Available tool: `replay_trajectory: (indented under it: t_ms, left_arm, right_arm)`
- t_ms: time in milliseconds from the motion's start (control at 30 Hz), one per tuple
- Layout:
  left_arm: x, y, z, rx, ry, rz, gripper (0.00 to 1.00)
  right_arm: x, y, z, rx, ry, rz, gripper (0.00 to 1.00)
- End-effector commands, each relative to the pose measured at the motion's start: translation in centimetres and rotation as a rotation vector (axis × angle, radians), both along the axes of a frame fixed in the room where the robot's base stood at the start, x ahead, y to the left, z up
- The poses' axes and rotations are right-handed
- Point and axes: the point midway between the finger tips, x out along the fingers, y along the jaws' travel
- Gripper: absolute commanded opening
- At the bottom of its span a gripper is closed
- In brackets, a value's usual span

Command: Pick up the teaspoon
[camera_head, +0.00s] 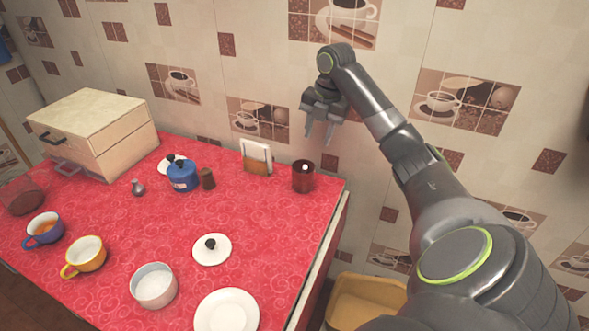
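I cannot make out a teaspoon anywhere in the head view. My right gripper (319,140) is empty and open, its two fingers apart and pointing down. It shows in front of the tiled wall, above the back right corner of the red counter (240,215). A dark red cup (303,178) stands on the counter below it, with a small pale spot at its mouth that is too small to identify. My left gripper is not in view.
A drawer box (100,130) stands at back left. A blue pot (183,176), napkin holder (257,157), blue cup (43,231), yellow cup (85,255), white bowl (153,286), lid (212,250) and plate (227,314) stand about. A yellow bin (365,300) is beside the counter.

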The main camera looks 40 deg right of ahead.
Motion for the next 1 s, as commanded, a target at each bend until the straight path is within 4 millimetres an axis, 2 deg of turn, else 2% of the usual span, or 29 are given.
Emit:
replay_trajectory:
  t_ms: [33,100,233,367,700,833,1000]
  left_arm:
    - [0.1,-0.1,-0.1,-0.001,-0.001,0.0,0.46]
    - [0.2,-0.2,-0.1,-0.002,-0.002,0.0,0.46]
    - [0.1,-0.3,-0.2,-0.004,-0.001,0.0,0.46]
    - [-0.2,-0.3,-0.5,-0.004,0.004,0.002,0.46]
    - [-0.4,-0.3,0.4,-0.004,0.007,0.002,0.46]
    - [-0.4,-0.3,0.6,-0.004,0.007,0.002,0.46]
    - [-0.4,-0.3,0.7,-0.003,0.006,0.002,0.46]
  right_arm:
    - [0.2,-0.6,1.7,0.005,-0.011,0.034,0.39]
    - [0.2,-1.0,3.0,0.013,-0.02,0.077,0.39]
    - [0.3,-1.2,3.6,0.021,-0.026,0.114,0.39]
    - [0.6,-0.9,1.5,0.024,-0.024,0.12,0.39]
    - [1.7,-0.1,-5.5,0.024,-0.025,0.117,0.39]
    - [2.0,0.0,-7.2,0.022,-0.027,0.117,0.39]
    - [2.1,0.2,-8.1,0.02,-0.028,0.116,0.39]
